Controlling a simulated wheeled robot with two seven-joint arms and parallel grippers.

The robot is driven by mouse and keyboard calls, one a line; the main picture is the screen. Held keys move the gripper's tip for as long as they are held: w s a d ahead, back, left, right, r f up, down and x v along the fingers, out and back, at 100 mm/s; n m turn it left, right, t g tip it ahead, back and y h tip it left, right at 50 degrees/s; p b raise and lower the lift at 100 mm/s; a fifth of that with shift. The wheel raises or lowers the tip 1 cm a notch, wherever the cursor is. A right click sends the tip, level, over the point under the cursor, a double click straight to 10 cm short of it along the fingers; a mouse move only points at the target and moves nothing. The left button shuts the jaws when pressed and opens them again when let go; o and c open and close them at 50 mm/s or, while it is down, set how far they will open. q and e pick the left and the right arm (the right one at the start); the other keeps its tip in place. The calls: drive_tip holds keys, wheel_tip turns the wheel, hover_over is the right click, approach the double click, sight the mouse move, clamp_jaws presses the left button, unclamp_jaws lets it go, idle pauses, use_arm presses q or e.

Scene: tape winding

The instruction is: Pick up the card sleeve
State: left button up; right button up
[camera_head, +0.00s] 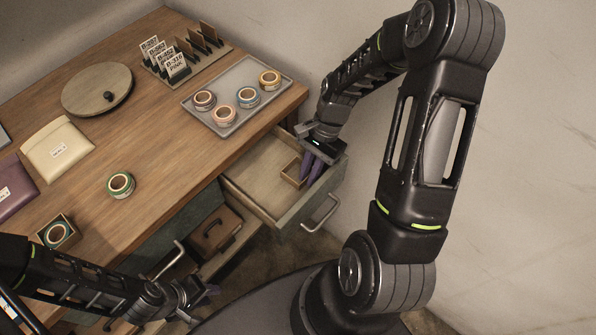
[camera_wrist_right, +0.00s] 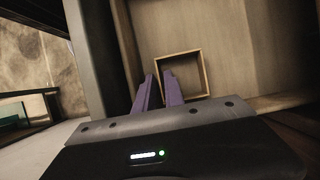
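I cannot tell for sure which thing is the card sleeve. A cream flat pouch with a white label (camera_head: 75,142) lies at the left of the table, and a purple one (camera_head: 14,203) is partly cut off beside it. My right gripper (camera_head: 308,178) points down into the open drawer (camera_head: 250,176), beside a small wooden box (camera_head: 289,174).
A grey tray (camera_head: 246,116) holds several tape rolls. A green tape roll (camera_head: 121,184) lies alone; another (camera_head: 56,233) is in a box. A brown case (camera_head: 216,230) sits in a lower drawer.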

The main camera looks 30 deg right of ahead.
drive_tip(key=shift+c, duration=0.4)
clamp_jaws()
drive_tip(key=shift+r, duration=0.1)
wheel_tip(320, 180, up, 10)
idle(0.5)
idle(1.2)
